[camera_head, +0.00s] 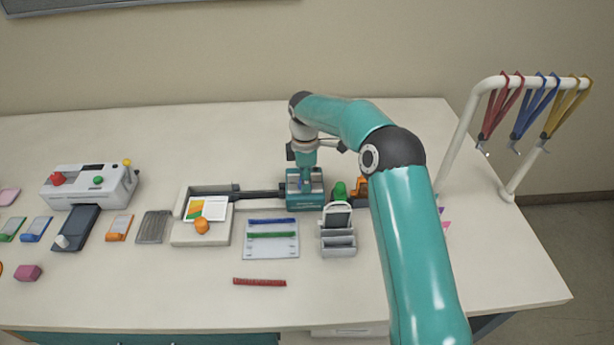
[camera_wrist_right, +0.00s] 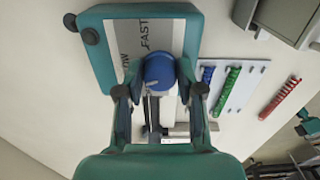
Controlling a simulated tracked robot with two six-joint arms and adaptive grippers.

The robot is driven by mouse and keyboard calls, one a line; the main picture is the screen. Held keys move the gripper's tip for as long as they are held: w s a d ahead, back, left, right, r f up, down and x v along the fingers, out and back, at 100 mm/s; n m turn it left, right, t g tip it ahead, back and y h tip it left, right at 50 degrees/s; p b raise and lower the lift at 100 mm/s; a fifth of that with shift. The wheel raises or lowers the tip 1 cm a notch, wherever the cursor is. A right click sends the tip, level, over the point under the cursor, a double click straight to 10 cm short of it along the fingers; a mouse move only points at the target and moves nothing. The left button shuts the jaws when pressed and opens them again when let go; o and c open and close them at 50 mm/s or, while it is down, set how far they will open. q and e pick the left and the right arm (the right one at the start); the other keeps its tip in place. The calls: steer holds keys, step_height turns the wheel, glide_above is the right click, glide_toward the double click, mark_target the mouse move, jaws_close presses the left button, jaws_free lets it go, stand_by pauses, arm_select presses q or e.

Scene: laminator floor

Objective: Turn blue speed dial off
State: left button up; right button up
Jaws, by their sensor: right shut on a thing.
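The blue speed dial (camera_wrist_right: 159,70) shows in the right wrist view on a teal machine (camera_wrist_right: 97,56) with a white face. The face has printed words, "FAST" among them. My right gripper (camera_wrist_right: 158,88) has a finger on either side of the dial and is shut on it. In the head view the teal machine (camera_head: 305,197) stands at the middle of the table, and my right gripper (camera_head: 304,170) reaches down onto it from above. The arm and gripper hide the dial in the head view.
A grey holder (camera_head: 338,240) and a green object (camera_head: 340,190) stand just right of the machine. A white sheet with blue and green strips (camera_head: 270,245) lies in front. A red strip (camera_head: 259,282) lies nearer. A rack with coloured lanyards (camera_head: 495,85) stands at the right.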

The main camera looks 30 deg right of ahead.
steer(key=n+p, duration=0.1)
steer(key=n, duration=0.3)
steer(key=shift+a+n, duration=0.1)
steer(key=shift+n, duration=0.2)
steer(key=shift+s+f+n+p, duration=0.15)
steer(key=shift+n+p, duration=0.3)
steer(key=shift+n, duration=1.45)
steer(key=shift+f, duration=0.1)
steer(key=o, duration=1.2)
steer(key=shift+c, duration=0.2)
steer(key=shift+r, duration=0.25)
steer(key=shift+r, duration=0.25)
step_height(320, 180, up, 11)
steer(key=shift+r, duration=0.1)
